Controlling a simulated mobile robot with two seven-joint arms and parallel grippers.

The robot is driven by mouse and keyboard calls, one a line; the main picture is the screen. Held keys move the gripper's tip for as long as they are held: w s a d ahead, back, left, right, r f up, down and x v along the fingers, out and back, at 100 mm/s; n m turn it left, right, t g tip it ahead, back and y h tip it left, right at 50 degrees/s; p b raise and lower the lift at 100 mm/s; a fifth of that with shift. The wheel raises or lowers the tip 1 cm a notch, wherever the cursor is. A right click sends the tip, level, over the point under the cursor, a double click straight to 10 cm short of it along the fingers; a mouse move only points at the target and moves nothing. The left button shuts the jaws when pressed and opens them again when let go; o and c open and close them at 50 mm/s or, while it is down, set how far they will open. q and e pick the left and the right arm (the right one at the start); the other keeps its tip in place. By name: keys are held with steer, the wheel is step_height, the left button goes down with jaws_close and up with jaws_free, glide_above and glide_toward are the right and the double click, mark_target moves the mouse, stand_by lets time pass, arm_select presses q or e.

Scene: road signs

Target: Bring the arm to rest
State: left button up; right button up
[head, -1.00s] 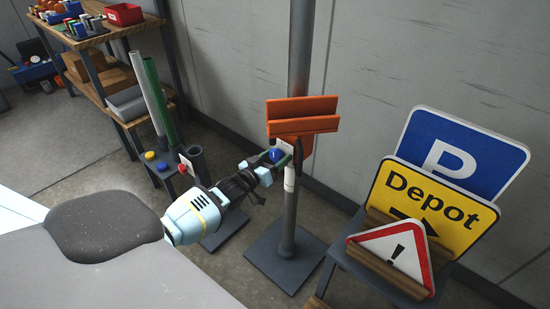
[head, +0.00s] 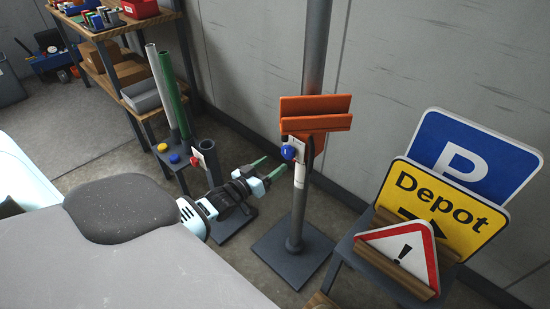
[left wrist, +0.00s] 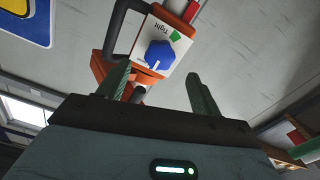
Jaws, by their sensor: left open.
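My left gripper (head: 270,167) is open and empty, left of the grey post (head: 300,205) and a little below the blue knob (head: 288,152). Its two green fingers stand apart in the left wrist view (left wrist: 157,90). The knob sits on a white plate under the orange bracket (head: 315,113) on the post. In the left wrist view the blue knob (left wrist: 159,55) lies beyond the fingers, clear of them. Its plate reads "Tight" beside a green patch. My right gripper is not in view.
A rack at right holds a blue P sign (head: 465,158), a yellow Depot sign (head: 440,205) and a red-edged warning triangle (head: 405,250). At left stand a white pipe (head: 160,85), a green pipe (head: 175,100) and a wooden shelf (head: 125,75). A dark base plate (head: 292,255) supports the post.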

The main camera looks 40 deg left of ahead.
arm_select(q)
steer(key=shift+s, duration=0.1)
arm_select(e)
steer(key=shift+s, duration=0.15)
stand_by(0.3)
